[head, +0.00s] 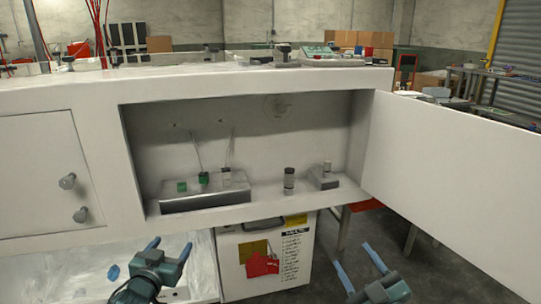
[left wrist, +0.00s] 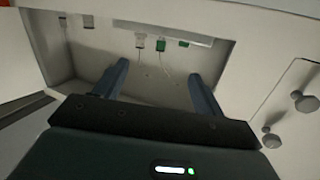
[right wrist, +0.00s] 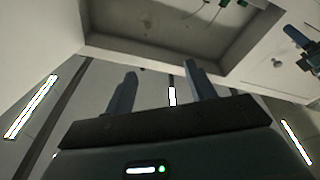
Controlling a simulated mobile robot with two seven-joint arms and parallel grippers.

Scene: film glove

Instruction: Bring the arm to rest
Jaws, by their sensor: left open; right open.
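My left gripper (head: 168,246) is open and empty, low in front of the white cabinet and below its open compartment in the head view. Its two spread fingers also show in the left wrist view (left wrist: 158,72), with nothing between them. My right gripper (head: 351,253) is open and empty, low and right of centre, below the open cabinet door. Its spread fingers show in the right wrist view (right wrist: 160,70). Neither gripper touches anything that I can see.
The white cabinet (head: 260,82) has an open compartment holding a grey block (head: 206,200) with green-topped items, a dark-capped vial (head: 289,181) and a small grey device (head: 323,178). Its open door (head: 450,170) reaches out at the right. A closed door (head: 40,175) has two knobs.

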